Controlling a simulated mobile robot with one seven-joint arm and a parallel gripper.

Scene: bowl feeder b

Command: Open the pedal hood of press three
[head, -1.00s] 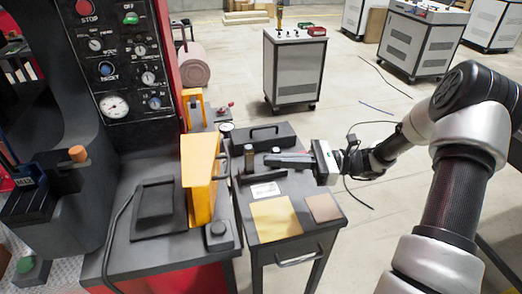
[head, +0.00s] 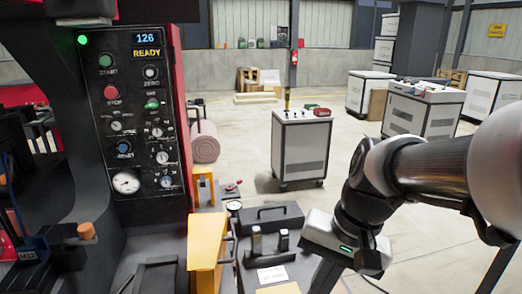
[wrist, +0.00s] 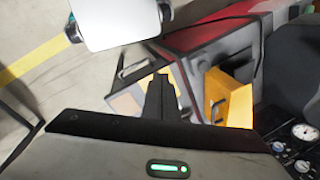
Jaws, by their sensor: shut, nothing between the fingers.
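A yellow hood-like cover (head: 207,243) stands at the right front of the dark press (head: 140,110). It looks closed, though its lower part is cut off by the frame. In the wrist view the yellow cover (wrist: 228,97) shows a dark handle on its face, right of my fingers. I cannot read a press number. My gripper (wrist: 161,82) is shut and empty, apart from the cover.
A smaller yellow piece (head: 203,183) stands behind the cover. A grey cabinet (head: 302,147) stands farther back. Open floor lies around it.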

